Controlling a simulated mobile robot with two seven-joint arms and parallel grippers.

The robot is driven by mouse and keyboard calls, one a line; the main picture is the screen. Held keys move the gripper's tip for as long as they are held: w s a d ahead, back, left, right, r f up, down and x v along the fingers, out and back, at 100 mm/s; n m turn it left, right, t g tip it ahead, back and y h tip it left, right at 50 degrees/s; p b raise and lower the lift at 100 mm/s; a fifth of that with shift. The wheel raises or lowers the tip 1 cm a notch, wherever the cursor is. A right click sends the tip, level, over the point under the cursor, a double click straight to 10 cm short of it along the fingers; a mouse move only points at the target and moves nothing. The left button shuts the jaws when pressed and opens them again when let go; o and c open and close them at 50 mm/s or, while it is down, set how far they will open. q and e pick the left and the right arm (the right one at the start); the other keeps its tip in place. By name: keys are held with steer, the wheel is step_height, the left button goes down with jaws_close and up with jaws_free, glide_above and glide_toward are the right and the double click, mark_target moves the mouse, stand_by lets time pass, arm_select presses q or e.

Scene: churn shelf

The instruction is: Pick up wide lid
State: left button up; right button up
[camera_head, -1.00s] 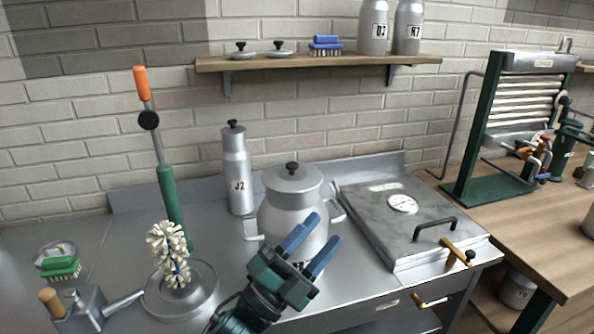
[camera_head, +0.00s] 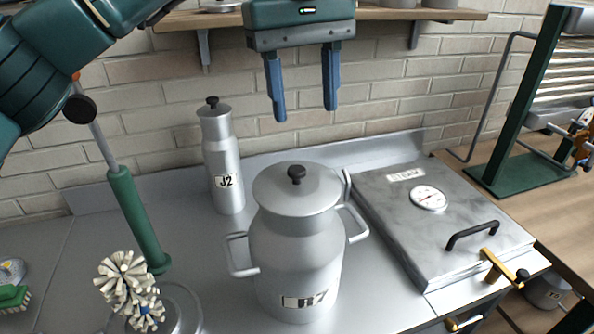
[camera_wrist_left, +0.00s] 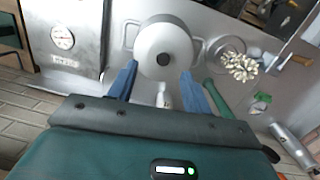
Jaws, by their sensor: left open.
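The wide lid (camera_head: 318,192) is a round grey metal disc with a black knob (camera_head: 297,174). It sits level on a large grey two-handled churn (camera_head: 296,250), whose label looks like R7. My left gripper (camera_head: 305,114) is open and empty, fingers pointing down, above and apparently behind the lid, not touching it. The lid also shows in the left wrist view (camera_wrist_left: 172,38), beyond and between the two blue fingers of the left gripper (camera_wrist_left: 160,68). My right gripper is in neither view.
A slim can labelled J2 (camera_head: 224,170) stands left of the churn. A flat steam box (camera_head: 395,215) with a gauge is close on the right. A white-bristled brush (camera_head: 125,275) stands front left. A wooden shelf (camera_head: 440,15) runs along the wall behind.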

arm_select(q)
steer(key=a+r, duration=0.1)
steer(key=y, duration=0.1)
glide_above(297, 169)
steer(key=shift+t, duration=0.4)
steer(key=f, duration=0.7)
steer(key=shift+a, duration=0.35)
steer(key=shift+d+f+p, duration=0.2)
steer(key=shift+f, duration=1.1)
steer(key=shift+d+f+p, duration=0.15)
steer(key=shift+f+p, duration=0.05)
steer(key=shift+f, duration=1.1)
steer(key=shift+c, duration=0.4)
jaws_close()
